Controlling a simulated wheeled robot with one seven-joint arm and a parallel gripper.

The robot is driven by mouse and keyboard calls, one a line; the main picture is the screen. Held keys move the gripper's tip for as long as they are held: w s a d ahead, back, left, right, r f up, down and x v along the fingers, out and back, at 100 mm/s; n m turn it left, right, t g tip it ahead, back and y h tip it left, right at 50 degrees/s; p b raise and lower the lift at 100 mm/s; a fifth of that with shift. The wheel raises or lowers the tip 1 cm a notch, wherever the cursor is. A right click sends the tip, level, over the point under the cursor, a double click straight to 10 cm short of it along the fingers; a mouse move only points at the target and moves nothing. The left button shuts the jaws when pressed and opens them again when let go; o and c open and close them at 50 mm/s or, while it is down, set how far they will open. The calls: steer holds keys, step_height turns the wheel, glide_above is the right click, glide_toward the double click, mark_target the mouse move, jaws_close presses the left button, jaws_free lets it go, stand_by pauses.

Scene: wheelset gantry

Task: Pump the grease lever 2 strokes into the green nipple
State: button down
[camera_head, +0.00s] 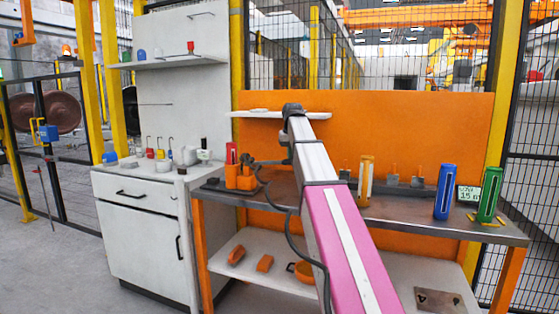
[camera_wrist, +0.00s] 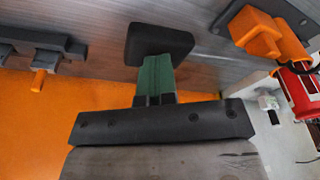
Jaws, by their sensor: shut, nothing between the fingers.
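My gripper (camera_wrist: 160,46) is shut and empty in the wrist view, its dark tip over the grey bench top. A green upright piece (camera_head: 488,195) with a pale slot stands at the bench's right end. I cannot tell whether either is the green nipple. No grease lever can be made out for sure.
An orange block (camera_head: 240,178) and red slotted piece (camera_head: 231,153) stand left of my arm. A white cabinet (camera_head: 145,225) adjoins. Floor at left is clear.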

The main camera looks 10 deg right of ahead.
steer(key=shift+r, duration=2.85)
steer(key=shift+s, duration=0.15)
